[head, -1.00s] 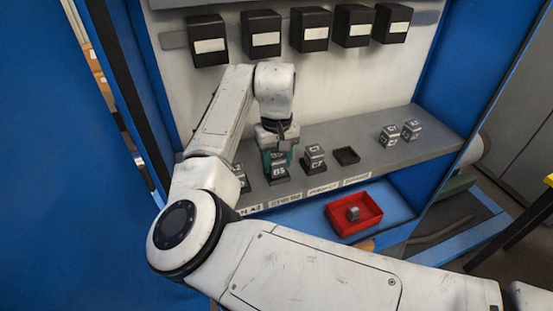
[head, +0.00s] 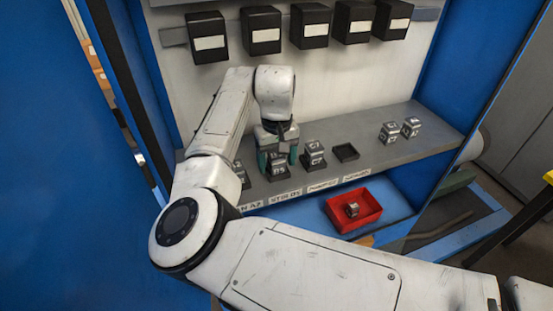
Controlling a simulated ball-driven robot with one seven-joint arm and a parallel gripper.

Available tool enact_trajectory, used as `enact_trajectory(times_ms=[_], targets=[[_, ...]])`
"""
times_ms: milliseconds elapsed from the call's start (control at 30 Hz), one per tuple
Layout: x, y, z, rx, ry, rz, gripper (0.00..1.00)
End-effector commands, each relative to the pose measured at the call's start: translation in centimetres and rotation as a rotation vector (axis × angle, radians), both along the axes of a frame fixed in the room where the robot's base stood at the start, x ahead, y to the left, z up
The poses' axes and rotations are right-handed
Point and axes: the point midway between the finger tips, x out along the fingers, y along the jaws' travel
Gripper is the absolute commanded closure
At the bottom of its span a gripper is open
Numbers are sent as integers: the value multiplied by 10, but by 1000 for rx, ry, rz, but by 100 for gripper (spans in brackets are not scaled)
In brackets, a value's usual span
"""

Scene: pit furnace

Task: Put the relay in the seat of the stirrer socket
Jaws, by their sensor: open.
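A dark cube-shaped relay (head: 277,168) with pale markings stands at the second socket from the left on the grey shelf. The label below (head: 285,197) appears to read STIR B5. My gripper (head: 278,158) points down over this relay, one green-tipped finger on each side. The jaws are open, and the relay sits low between the fingertips. The gripper covers part of the relay's top. The socket's seat is mostly hidden, so I cannot tell if the relay is fully down in it.
Another relay (head: 315,154) stands in the socket to the right, beside an empty socket (head: 345,152). Two loose relays (head: 388,133) (head: 410,127) lie further right on the shelf (head: 440,138). A red bin (head: 372,218) below holds a small block (head: 351,210). Black boxes (head: 261,30) hang above.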

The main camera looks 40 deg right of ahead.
Motion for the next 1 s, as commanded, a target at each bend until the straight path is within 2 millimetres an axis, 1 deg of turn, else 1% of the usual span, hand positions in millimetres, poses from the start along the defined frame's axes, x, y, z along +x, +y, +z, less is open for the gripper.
enact_trajectory(times_ms=[167,267,500,600,700,833,1000], targets=[[1,0,12,0,-2,0,28],[0,-1,29,-2,-4,-1,28],[0,-1,79,-1,-3,-1,28],[0,-1,97,0,-3,-1,28],[1,0,110,-1,-2,0,28],[0,0,119,1,0,0,28],[0,0,123,0,0,0,28]])
